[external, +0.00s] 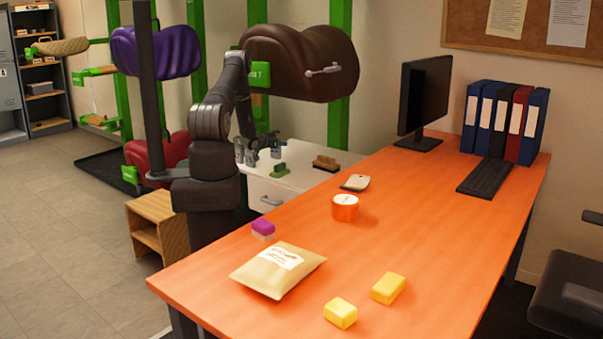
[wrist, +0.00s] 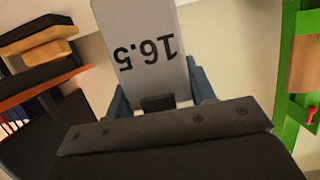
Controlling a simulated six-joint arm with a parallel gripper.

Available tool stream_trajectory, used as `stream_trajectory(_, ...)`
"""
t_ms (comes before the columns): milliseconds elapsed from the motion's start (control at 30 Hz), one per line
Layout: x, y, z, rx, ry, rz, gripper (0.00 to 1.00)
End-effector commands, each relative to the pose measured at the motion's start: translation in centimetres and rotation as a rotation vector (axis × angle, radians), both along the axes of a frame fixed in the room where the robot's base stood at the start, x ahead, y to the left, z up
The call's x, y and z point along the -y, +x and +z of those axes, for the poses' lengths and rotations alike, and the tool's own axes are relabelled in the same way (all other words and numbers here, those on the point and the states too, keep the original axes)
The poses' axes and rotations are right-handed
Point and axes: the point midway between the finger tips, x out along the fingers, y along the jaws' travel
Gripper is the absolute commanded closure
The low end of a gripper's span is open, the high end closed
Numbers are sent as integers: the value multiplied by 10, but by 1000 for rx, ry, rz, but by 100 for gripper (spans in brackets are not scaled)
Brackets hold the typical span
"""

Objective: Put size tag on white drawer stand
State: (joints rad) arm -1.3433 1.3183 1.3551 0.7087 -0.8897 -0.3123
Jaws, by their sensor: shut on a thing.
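The size tag (wrist: 143,60) is a flat pale grey plate marked "16.5", upside down in the wrist view. My gripper (wrist: 158,97) is shut on it, with a blue-grey finger showing at each side of its lower end. In the external view my gripper (external: 259,149) is above the back left part of the white drawer stand (external: 262,196). I cannot make out the tag clearly there. The stand has a pale top and a drawer front with a handle. The tag looks held clear of the stand top, though the gap is hard to judge.
A green object (external: 280,171) and a brown brush (external: 326,163) are on the stand top. A brown saddle (external: 300,62) hangs close above and behind. The orange table (external: 430,220) adjoins the stand, holding a round tin (external: 345,207) and a packet (external: 278,270).

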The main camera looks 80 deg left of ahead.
Motion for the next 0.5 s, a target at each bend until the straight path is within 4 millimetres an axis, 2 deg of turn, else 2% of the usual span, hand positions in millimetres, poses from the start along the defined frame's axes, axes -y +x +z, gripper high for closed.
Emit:
stream_trajectory(167, -1, -1, -11, -1, -2, -1, 78)
stream_trajectory(333, -1, -1, -35, -1, -4, 0, 78)
stream_trajectory(500, -1, -1, -41, 0, -1, 0, 78)
